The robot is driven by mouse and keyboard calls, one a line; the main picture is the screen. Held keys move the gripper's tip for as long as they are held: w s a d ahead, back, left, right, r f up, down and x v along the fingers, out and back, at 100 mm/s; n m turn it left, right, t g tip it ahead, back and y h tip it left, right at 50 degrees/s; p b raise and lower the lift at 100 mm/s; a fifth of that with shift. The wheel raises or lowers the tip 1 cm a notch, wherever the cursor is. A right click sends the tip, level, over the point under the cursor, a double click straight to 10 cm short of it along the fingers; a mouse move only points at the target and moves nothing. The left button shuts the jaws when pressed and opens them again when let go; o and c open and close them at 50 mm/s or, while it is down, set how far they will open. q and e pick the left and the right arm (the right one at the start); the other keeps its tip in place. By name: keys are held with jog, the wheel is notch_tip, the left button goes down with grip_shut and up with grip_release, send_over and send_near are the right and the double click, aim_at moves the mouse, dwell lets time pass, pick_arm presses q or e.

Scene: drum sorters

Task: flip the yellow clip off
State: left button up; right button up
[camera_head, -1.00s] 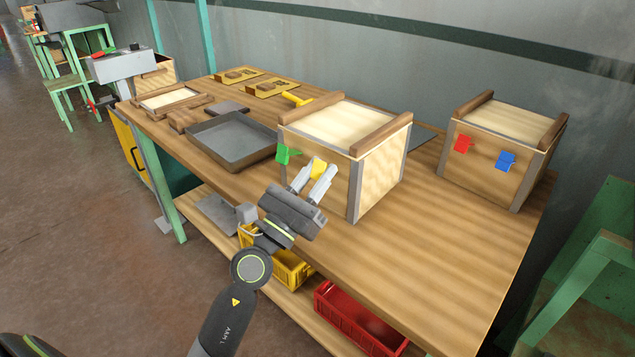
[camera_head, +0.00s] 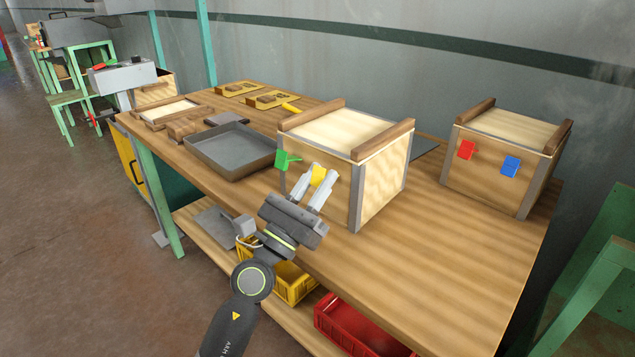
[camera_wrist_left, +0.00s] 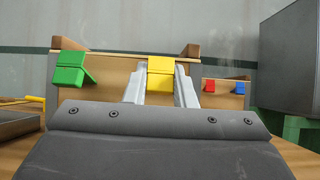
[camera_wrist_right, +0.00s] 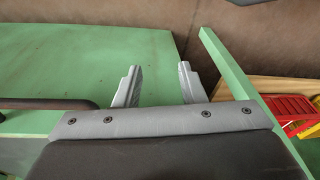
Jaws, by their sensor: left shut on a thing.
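The yellow clip (camera_head: 318,176) is on the front of the near wooden drum box (camera_head: 392,174), to the right of the green clip (camera_head: 284,161). My left gripper (camera_head: 317,179) reaches up to the box front and is shut on the yellow clip. In the left wrist view the yellow clip (camera_wrist_left: 161,76) sits between the two fingers, which hide its side edges. The green clip (camera_wrist_left: 74,70) there has its lower flap sticking out. My right gripper (camera_wrist_right: 159,84) shows only in the right wrist view, open and empty, above a green surface.
A second box (camera_head: 486,184) with a red clip (camera_head: 466,149) and a blue clip (camera_head: 511,166) stands at the right. A grey tray (camera_head: 220,167) lies left of the near box. Yellow and red crates (camera_head: 330,327) are below the table. The table's right front is clear.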

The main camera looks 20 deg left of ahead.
pick_arm(q)
jog(key=o, duration=1)
